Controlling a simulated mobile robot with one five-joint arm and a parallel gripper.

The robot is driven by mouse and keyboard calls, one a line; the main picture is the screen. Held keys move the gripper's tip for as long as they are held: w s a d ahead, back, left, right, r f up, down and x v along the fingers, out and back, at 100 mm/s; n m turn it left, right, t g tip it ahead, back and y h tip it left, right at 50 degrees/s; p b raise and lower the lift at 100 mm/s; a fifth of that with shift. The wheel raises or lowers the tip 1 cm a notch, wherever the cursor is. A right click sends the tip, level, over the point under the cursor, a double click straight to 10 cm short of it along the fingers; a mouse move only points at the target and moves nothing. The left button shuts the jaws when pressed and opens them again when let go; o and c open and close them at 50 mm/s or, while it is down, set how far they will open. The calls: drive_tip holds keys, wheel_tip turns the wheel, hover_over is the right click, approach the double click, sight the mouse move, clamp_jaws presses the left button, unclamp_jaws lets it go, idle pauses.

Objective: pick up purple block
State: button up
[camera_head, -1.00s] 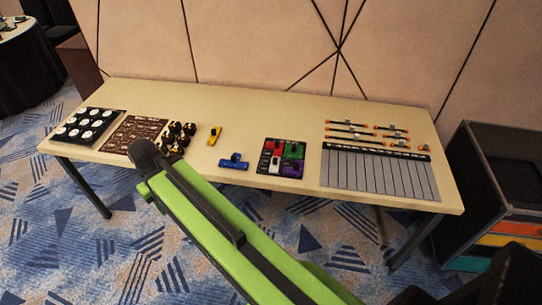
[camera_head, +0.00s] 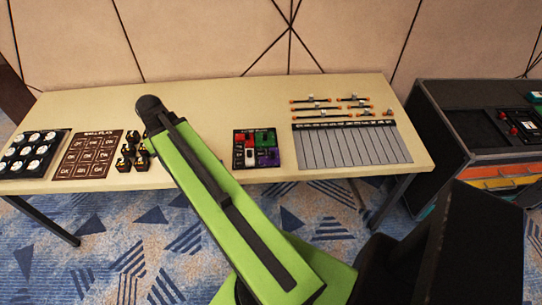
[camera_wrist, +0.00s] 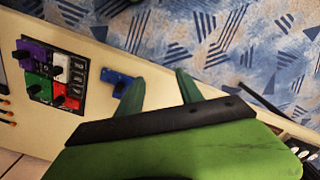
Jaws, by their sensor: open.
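The purple block (camera_head: 267,158) sits at the front right corner of a small dark board (camera_head: 236,165) on the table, beside red, green and white blocks. In the wrist view the purple block (camera_wrist: 30,50) shows at the upper left, partly covered by a dark knob-like part. My gripper (camera_wrist: 160,88) is open, its two green fingers apart with nothing between them. The purple block is well to the left of the fingers in that view. In the head view my green arm reaches over the table left of the board, and the fingers are not seen.
A blue piece (camera_wrist: 117,80) lies on the table between the board and my fingers in the wrist view. The table (camera_head: 210,95) also bears a striped grey panel (camera_head: 350,147), small black pieces (camera_head: 132,152), a brown card (camera_head: 88,155) and a dark tray (camera_head: 30,170). A dark case (camera_head: 440,130) stands right.

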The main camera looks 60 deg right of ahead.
drive_tip(key=s+d+r+m+p, duration=0.15)
drive_tip(key=s+d, duration=0.25)
drive_tip(key=d, duration=0.5)
drive_tip(key=s+d+r+m, duration=0.1)
drive_tip(key=s+d+m, duration=0.15)
drive_tip(key=d, duration=0.55)
drive_tip(key=r+m+p, duration=0.1)
drive_tip(key=m, duration=0.2)
hover_over(273, 152)
drive_tip(key=f+b, duration=1.2)
drive_tip(key=shift+w+d+f, duration=0.3)
drive_tip(key=shift+w, duration=0.1)
drive_tip(key=f+b, duration=0.5)
drive_tip(key=shift+s+a+f, duration=0.1)
drive_tip(key=shift+s+a, duration=0.1)
drive_tip(key=shift+r, duration=0.2)
clamp_jaws()
